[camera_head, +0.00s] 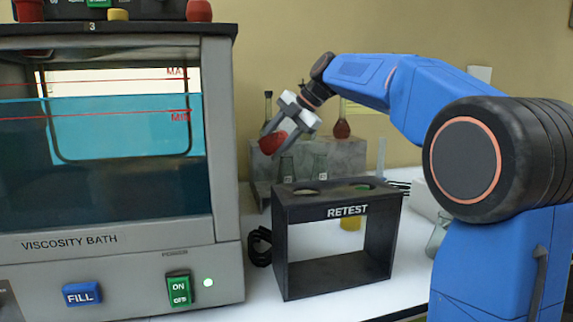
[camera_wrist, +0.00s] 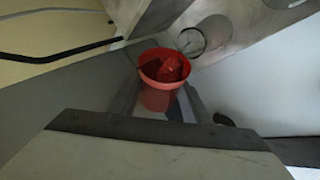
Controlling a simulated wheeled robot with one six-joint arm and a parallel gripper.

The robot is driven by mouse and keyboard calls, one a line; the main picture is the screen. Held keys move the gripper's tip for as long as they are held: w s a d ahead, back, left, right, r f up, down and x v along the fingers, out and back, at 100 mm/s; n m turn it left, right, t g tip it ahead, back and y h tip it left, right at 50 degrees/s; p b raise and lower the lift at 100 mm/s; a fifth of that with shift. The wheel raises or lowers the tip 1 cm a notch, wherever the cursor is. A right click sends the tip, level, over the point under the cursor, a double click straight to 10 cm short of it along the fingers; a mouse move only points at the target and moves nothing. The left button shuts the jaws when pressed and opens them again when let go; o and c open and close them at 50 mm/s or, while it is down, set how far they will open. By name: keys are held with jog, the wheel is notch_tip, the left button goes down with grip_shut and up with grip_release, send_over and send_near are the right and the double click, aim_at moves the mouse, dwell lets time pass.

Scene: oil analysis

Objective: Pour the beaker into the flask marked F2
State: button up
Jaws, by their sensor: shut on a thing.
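My gripper (camera_head: 281,136) is shut on a red beaker (camera_head: 271,143). The beaker is held tilted in the air in front of a grey stepped block. In the wrist view the beaker (camera_wrist: 162,71) sits between the fingers, with dark red contents inside. Two clear conical flasks, a left one (camera_head: 287,168) and a right one (camera_head: 320,167), stand on the low step beneath and to the right of the beaker. Their small labels are too small to read, so I cannot tell which is F2. A round clear rim (camera_wrist: 190,41) shows just beyond the beaker in the wrist view.
A black RETEST stand (camera_head: 337,236) is in front of the conical flasks. The viscosity bath (camera_head: 118,215) fills the left. Two long-necked flasks (camera_head: 268,108) (camera_head: 342,121) stand on the grey block (camera_head: 350,155). Black cables lie on the white bench.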

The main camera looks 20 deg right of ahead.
jog(key=shift+d+r+m+g+y+p, duration=0.15)
jog(key=shift+r+m+g+y+p, duration=0.2)
jog(key=shift+y, duration=0.45)
dwell(0.6)
jog(key=shift+s+a+f+h, duration=0.15)
jog(key=shift+a+f+h, duration=0.15)
jog(key=shift+h, duration=0.3)
jog(key=shift+a+f+n+t+h, duration=0.1)
jog(key=shift+f+n+t+h, duration=0.35)
jog(key=shift+h, duration=0.25)
jog(key=shift+f+n+t+h, duration=0.3)
jog(key=shift+n+t+h, duration=0.15)
jog(key=shift+h, duration=0.25)
jog(key=shift+s, duration=0.1)
